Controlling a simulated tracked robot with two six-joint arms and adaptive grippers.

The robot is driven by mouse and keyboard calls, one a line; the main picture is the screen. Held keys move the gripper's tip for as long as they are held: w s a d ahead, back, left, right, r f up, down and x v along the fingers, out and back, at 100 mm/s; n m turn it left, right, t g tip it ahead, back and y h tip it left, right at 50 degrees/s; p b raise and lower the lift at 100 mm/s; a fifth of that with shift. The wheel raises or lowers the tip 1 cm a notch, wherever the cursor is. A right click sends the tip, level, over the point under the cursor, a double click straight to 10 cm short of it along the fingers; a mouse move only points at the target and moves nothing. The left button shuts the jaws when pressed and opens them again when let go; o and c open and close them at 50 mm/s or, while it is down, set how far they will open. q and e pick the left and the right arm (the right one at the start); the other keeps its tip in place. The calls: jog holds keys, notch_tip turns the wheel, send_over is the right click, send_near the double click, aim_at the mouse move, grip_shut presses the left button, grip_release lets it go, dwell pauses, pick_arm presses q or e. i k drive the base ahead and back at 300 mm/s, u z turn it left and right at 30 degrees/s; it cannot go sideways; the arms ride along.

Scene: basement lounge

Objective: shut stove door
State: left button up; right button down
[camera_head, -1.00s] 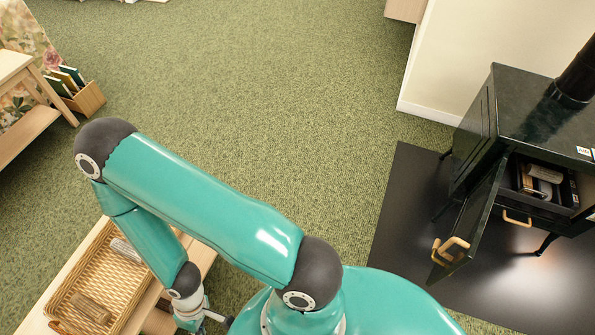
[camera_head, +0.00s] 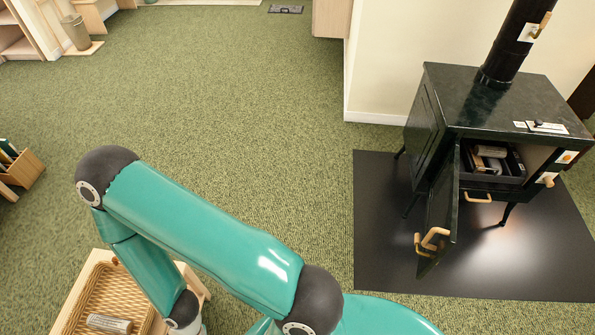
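The dark green stove (camera_head: 490,105) stands on legs at the right. Its door (camera_head: 440,215) is hinged at the left of the opening and swung wide open toward me. A tan handle (camera_head: 432,238) sits near the door's free edge. Inside the opening, a dark box (camera_head: 500,165) holds several log-like pieces. My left arm crosses the lower left, well apart from the stove; its gripper is cut off below the frame. My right gripper is not in view.
A black floor plate (camera_head: 390,235) lies under the stove. A wicker tray (camera_head: 100,300) with a log sits on a wooden stand at the lower left. A book box (camera_head: 22,170) is at the left edge. Green carpet between is clear.

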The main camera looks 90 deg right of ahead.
aim_at(440, 226)
jog(key=u, duration=1.3)
jog(key=i, duration=0.1)
jog(key=z, duration=2.25)
jog(key=i, duration=0.2)
jog(key=z, duration=1.65)
jog(key=i, duration=0.2)
jog(key=u, duration=4.1)
jog(key=k, duration=0.55)
jog(key=z, duration=5.5)
